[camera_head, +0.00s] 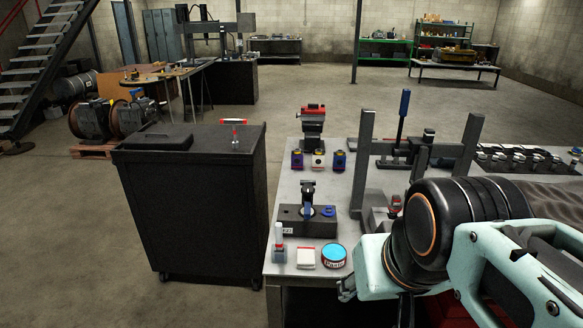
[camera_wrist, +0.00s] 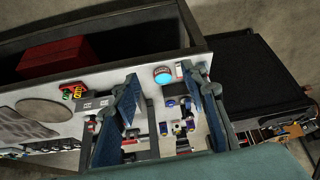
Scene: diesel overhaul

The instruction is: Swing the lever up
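A lever with a blue grip (camera_head: 404,104) stands nearly upright on the workbench in the head view, between the grey posts of a frame (camera_head: 364,155). I cannot pick it out surely in the wrist view. My gripper shows in the wrist view (camera_wrist: 167,82), with its two fingers spread wide and nothing between them. In the head view only a dark tip of my gripper (camera_head: 347,288) shows at the bench's front edge, well in front of the lever. My arm covers the right front of the bench.
The workbench (camera_head: 283,220) holds a dark block fixture (camera_head: 308,222), a blue-topped tin (camera_head: 334,254), a white box (camera_head: 305,257), a small bottle (camera_head: 279,245) and a red-topped vise (camera_head: 313,120). A black cabinet (camera_head: 190,205) stands left of it.

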